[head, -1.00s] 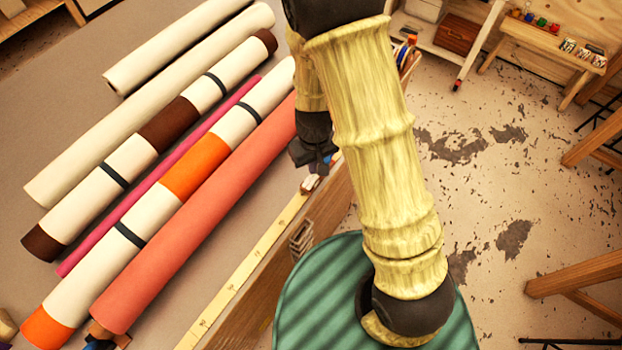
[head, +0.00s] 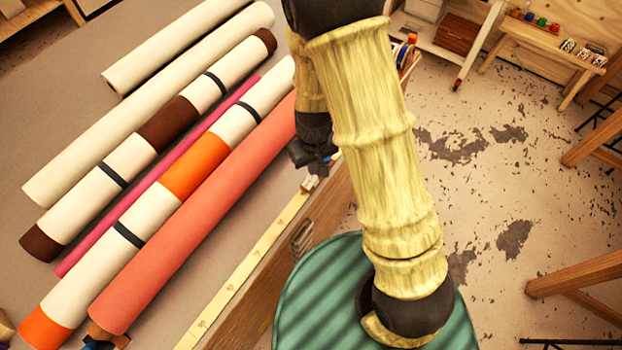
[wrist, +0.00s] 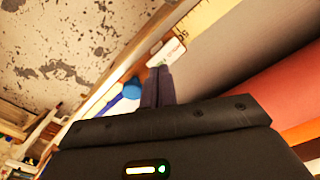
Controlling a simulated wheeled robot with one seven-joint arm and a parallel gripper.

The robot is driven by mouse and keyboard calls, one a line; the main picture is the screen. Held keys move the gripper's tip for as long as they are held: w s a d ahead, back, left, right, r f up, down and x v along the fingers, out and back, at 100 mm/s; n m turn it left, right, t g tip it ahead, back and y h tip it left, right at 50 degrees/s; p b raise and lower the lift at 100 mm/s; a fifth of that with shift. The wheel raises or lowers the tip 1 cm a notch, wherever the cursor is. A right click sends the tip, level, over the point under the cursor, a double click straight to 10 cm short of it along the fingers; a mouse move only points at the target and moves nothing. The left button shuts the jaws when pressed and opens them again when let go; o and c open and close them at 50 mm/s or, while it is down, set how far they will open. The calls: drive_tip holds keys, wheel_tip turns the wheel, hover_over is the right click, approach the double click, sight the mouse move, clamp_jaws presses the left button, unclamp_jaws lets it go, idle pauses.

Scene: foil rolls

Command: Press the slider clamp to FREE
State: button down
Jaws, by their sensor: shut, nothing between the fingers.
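The slider clamp (head: 310,183) is a small white piece with red marks at the table's edge, on the yellow measuring strip, in the head view. In the wrist view it shows as a white block (wrist: 166,52) with red lettering that I cannot read, just beyond my fingertips. My gripper (wrist: 160,70) is shut and empty, its dark fingers pointing at the block. I cannot tell whether the tips touch it. In the head view my gripper (head: 318,166) is just above the clamp and partly hidden by my arm. The slider's position is not readable.
Several long rolls lie on the grey table, with a coral roll (head: 195,215) nearest the edge. The yellow measuring strip (head: 240,277) runs along that edge. A blue round thing (wrist: 130,90) is beside my fingers in the wrist view.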

drive_tip(key=shift+f+b, duration=0.8)
drive_tip(key=shift+f, duration=0.25)
idle(0.6)
drive_tip(key=shift+r, duration=0.15)
drive_tip(key=shift+r+p, duration=3.15)
drive_tip(key=shift+r, duration=0.25)
drive_tip(key=s+d+r+m+t+b, duration=0.2)
drive_tip(key=s+d+r+m+b, duration=0.2)
drive_tip(key=d+r, duration=0.7)
drive_tip(key=shift+s+d+t, duration=0.3)
drive_tip(key=shift+s+d, duration=0.1)
drive_tip(key=shift+s, duration=0.7)
drive_tip(key=shift+r, duration=0.1)
